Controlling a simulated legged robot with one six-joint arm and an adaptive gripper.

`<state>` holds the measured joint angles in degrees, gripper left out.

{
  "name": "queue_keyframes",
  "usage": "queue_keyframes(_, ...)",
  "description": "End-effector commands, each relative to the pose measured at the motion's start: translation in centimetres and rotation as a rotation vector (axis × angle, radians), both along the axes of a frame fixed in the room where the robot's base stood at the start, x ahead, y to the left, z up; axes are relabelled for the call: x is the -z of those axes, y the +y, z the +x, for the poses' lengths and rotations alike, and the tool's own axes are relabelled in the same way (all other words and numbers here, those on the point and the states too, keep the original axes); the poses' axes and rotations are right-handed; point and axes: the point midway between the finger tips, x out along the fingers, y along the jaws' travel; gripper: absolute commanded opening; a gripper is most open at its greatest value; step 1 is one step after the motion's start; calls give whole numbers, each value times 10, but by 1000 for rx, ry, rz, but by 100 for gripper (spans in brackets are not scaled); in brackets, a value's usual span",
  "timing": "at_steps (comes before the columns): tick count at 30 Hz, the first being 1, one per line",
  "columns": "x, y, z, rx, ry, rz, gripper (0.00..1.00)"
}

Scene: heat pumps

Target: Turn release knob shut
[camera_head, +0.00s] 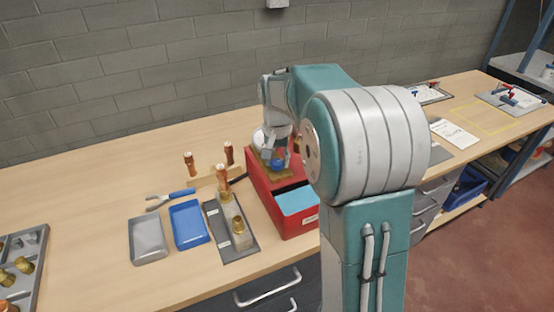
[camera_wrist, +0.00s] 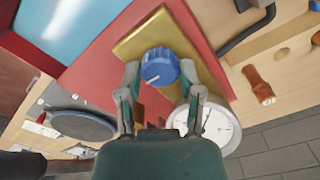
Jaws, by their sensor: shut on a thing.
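The blue release knob (camera_wrist: 160,68) sits on a brass block (camera_wrist: 150,38) on top of a red box. In the wrist view it has a white pointer line. My gripper (camera_wrist: 160,82) reaches over the knob, with one finger on each side, and is shut on it. In the head view the knob (camera_head: 277,163) shows as a bit of blue below my gripper (camera_head: 275,152). The red box (camera_head: 262,189) stands on the wooden bench. A white dial gauge (camera_wrist: 205,128) is beside the knob, partly hidden by my gripper. My arm hides the box's right part.
Left of the red box are a grey plate with brass fittings (camera_head: 240,245), a blue tray (camera_head: 188,224), a grey tray (camera_head: 148,240) and a blue-handled tool (camera_head: 172,196). Several copper-coloured pieces stand behind.

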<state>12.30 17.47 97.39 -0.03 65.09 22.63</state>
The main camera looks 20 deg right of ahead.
Motion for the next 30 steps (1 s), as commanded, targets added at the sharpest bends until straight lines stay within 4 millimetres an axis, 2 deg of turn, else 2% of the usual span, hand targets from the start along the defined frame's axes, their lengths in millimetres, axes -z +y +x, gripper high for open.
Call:
queue_keyframes(5,1,1,0,1,0,2,0)
queue_keyframes(6,1,1,0,1,0,2,52)
queue_keyframes(7,1,1,0,1,0,2,62)
queue_keyframes(20,-5,0,0,0,-1,0,62)
queue_keyframes(23,-19,0,1,0,-4,0,62)
queue_keyframes(30,-69,1,2,-1,-4,0,62)
